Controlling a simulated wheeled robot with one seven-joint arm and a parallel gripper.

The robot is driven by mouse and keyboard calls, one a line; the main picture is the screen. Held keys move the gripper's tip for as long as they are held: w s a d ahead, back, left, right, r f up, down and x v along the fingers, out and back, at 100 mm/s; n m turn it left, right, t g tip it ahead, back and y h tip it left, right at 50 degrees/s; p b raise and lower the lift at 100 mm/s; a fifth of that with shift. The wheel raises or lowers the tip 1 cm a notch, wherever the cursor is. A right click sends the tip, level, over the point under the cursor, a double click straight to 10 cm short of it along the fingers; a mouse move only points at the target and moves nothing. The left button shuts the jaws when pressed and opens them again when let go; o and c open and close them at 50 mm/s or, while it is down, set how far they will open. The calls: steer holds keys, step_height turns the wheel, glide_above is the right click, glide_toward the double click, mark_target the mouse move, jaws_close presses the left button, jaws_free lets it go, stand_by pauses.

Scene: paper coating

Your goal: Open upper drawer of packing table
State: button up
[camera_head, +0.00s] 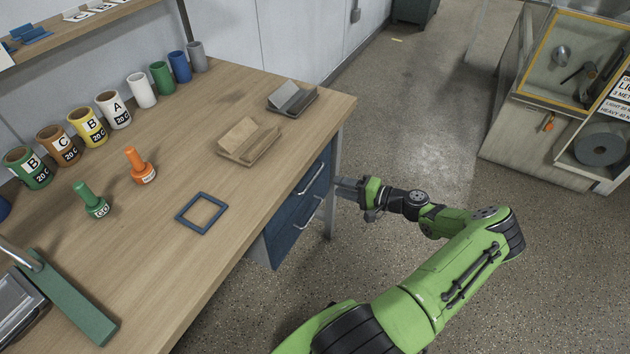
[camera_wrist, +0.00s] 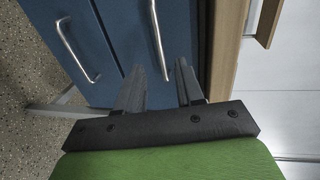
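The packing table (camera_head: 200,265) has a blue drawer unit under its right end. The upper drawer (camera_head: 305,195) has a silver bar handle (camera_head: 311,179) and looks closed. In the wrist view, turned sideways, this upper handle (camera_wrist: 155,35) lies nearer the wooden tabletop. My gripper (camera_head: 340,187) is in front of the drawer fronts, level with the handles. In the wrist view my gripper (camera_wrist: 159,80) has its two dark fingers apart, with the end of the upper handle showing in the gap. I cannot tell whether the fingers reach around it or touch it.
The lower drawer's handle (camera_head: 307,214) also shows in the wrist view (camera_wrist: 72,50). A table leg (camera_head: 333,205) stands behind my gripper. The floor to the right is clear up to a cabinet (camera_head: 540,150).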

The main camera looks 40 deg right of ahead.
steer(key=b+x, duration=0.1)
steer(key=x, duration=0.8)
jaws_close()
